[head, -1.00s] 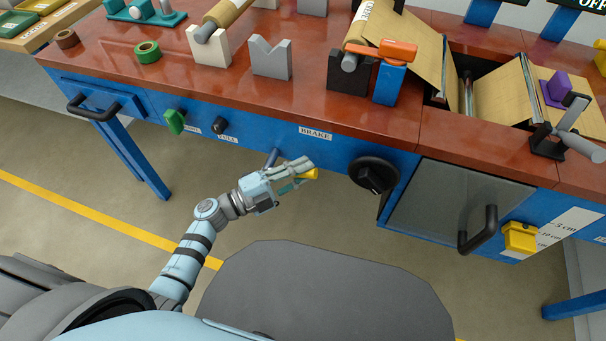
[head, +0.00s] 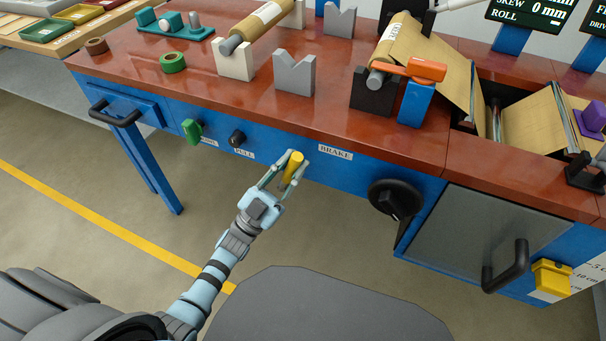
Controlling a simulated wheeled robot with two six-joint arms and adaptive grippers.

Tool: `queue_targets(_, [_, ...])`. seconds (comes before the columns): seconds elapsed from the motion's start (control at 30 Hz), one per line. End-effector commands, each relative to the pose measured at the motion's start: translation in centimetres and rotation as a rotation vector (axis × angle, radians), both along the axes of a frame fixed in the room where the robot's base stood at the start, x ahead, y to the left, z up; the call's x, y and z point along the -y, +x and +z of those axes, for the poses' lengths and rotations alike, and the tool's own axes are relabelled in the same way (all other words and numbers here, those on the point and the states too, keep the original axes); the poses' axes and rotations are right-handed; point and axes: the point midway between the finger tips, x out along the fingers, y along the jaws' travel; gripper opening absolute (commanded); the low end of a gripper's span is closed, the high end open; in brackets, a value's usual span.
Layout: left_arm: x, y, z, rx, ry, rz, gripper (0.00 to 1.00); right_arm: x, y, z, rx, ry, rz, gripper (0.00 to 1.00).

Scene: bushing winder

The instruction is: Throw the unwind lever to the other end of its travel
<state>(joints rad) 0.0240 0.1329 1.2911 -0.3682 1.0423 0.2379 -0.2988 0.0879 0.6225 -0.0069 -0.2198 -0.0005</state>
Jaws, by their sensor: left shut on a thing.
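A lever with a yellow handle (head: 294,166) is on the blue front panel, just left of the BRAKE label (head: 335,152). The handle stands nearly upright, tilted slightly to the right. My left gripper (head: 284,173) reaches it from below, with its fingers shut around the yellow handle. The fingers and palm hide the lever's lower part and its pivot. My right gripper is not in view.
A black knob (head: 394,200) is right of the lever, beside a grey door with a black handle (head: 505,268). A green knob (head: 192,131) and a black pull knob (head: 237,138) are to the left. The red tabletop (head: 230,110) overhangs above. The floor below is clear.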

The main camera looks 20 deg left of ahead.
Motion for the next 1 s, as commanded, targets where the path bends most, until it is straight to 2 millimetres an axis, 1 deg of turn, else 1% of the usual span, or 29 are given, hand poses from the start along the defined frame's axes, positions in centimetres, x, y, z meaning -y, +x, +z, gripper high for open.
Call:
queue_targets(0.17, [-1.2, 0.1, 0.1, -0.009, -0.137, 0.001, 0.00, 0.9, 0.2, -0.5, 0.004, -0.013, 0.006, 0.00])
queue_targets(0.43, [-2.5, 0.1, 0.3, -0.019, -0.276, 0.001, 0.00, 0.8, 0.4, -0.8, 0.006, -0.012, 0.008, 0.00])
queue_targets(0.7, [-3.0, 0.2, 0.3, -0.024, -0.329, 0.001, 0.00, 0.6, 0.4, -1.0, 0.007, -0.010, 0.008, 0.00])
queue_targets(1.0, [-3.0, 0.2, 0.3, -0.025, -0.332, 0.001, 0.00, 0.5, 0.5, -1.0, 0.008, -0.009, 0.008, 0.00])
